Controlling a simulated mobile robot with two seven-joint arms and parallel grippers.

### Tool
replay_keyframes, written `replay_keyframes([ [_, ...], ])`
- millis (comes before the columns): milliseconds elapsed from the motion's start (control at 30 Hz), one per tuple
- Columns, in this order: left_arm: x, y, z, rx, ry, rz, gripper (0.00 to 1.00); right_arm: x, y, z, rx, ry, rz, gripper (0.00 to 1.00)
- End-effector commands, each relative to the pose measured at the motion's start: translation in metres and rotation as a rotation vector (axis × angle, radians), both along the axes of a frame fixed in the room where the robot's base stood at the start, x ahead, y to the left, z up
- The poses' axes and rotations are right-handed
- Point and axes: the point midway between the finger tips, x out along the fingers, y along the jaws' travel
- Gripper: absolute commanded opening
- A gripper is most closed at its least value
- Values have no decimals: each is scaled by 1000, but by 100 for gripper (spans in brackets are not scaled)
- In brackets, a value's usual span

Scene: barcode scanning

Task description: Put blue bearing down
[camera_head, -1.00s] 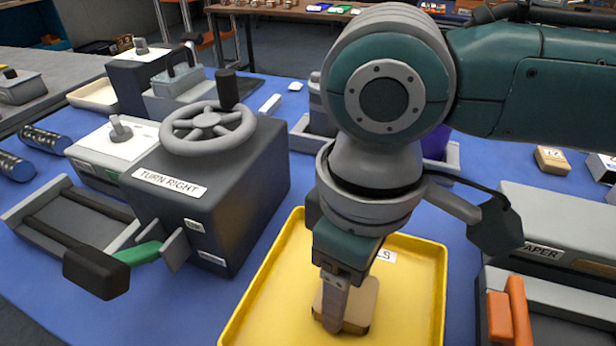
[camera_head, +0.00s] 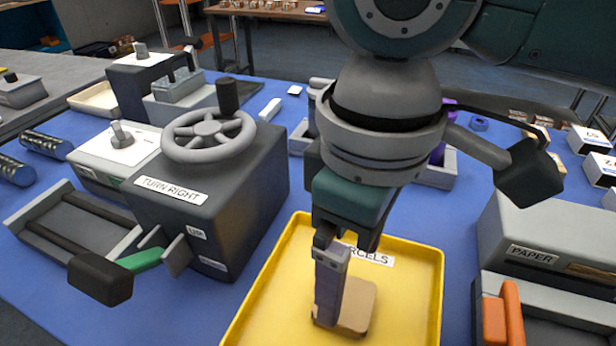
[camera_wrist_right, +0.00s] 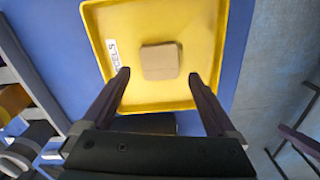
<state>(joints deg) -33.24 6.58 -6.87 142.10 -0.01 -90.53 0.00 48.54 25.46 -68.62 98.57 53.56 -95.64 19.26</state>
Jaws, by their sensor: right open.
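My right gripper (camera_head: 332,312) points down over the yellow tray (camera_head: 268,290) in the head view. In the right wrist view its two fingers (camera_wrist_right: 158,76) are spread wide with nothing between them. A tan block (camera_head: 358,308) lies in the tray just beyond the fingers, and it also shows in the right wrist view (camera_wrist_right: 160,61). I cannot clearly identify a blue bearing. A small blue ring-like piece (camera_head: 479,123) lies on the blue table behind the right arm and may be it. My left gripper is out of view.
A dark box with a handwheel (camera_head: 210,135) stands left of the tray. A grey paper machine (camera_head: 535,240) with an orange handle (camera_head: 512,310) stands at the right. Small boxes (camera_head: 590,140) stand back right.

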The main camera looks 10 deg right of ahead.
Motion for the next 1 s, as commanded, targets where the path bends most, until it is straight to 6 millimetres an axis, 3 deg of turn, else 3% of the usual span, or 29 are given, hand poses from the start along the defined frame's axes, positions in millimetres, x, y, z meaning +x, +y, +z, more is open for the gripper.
replay_keyframes([
  [100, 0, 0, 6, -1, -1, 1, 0, 1, 0, 30, 1, -4, 0, 93],
  [333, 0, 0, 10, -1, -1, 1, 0, 1, 0, 64, 1, -1, -1, 93],
  [800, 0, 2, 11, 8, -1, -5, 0, -1, 3, 70, 9, 1, 2, 93],
  [1000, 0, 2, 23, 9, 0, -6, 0, -23, 35, 64, 160, -22, 23, 93],
])
